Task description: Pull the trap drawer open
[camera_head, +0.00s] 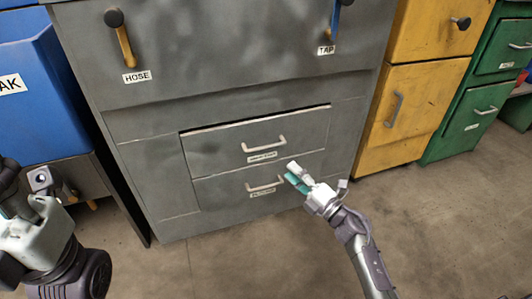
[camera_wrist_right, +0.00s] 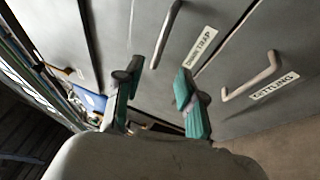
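The trap drawer (camera_head: 215,150) is the upper of two grey drawers in the cabinet. Its label ends in "TRAP" in the right wrist view (camera_wrist_right: 201,46). A dark gap runs along its top edge; I cannot tell how far it stands out. Its pale bar handle (camera_head: 264,146) also shows in the right wrist view (camera_wrist_right: 167,35). My right gripper (camera_head: 297,177) is open and empty, with teal finger pads, to the lower right of that handle. In the wrist view the handle lies beyond the fingertips (camera_wrist_right: 155,80), apart from them. My left gripper (camera_head: 42,185) is at the far left, away from the drawers; its fingers are unclear.
The lower drawer, labelled SETTLING, has a similar handle (camera_head: 265,184) close to my right gripper. HOSE (camera_head: 122,40) and TAP (camera_head: 335,20) levers are above. Blue (camera_head: 40,100), yellow (camera_head: 420,100) and green (camera_head: 480,110) cabinets flank. The floor (camera_head: 260,260) in front is clear.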

